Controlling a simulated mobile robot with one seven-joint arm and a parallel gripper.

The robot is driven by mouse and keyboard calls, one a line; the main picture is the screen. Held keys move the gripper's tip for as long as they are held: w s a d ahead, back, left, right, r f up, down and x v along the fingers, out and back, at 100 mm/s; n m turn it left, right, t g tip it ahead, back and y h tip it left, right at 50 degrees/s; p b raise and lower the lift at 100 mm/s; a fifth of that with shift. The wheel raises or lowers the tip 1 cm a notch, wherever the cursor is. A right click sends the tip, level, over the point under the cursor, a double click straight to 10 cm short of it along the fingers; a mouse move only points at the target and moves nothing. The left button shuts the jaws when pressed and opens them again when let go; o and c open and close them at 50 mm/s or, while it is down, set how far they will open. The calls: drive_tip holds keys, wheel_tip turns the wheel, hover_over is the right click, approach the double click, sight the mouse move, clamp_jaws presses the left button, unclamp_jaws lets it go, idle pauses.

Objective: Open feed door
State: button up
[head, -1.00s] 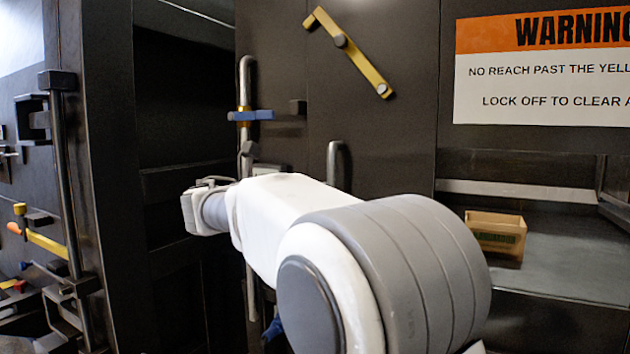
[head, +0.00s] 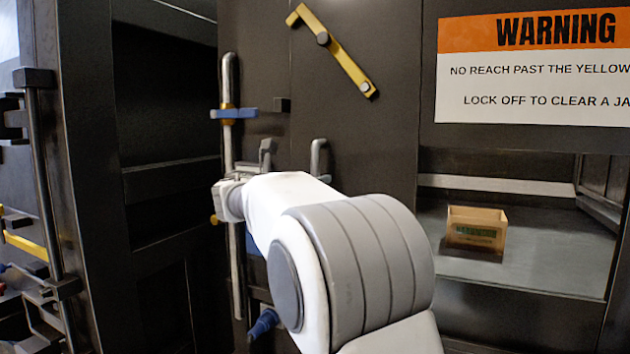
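A dark front panel (head: 355,120), which looks like the feed door, stands in the middle of the head view with a slanted yellow bar (head: 335,50) at its top. A short grey handle (head: 317,155) sits below the bar. A vertical grey rod (head: 229,80) with a blue and yellow clamp (head: 234,113) runs left of them. My gripper (head: 232,185) is at the far end of my white arm, in front of the rod at a height just below the clamp. My wrist hides most of it, so its fingers and any contact cannot be made out.
A dark recess (head: 165,90) opens left of the rod. A black frame (head: 85,150) with another rod and yellow bar stands at the far left. At right, a warning sign (head: 530,70) hangs above a hopper opening holding a small cardboard box (head: 476,230).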

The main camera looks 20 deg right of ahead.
clamp_jaws()
idle(1.1)
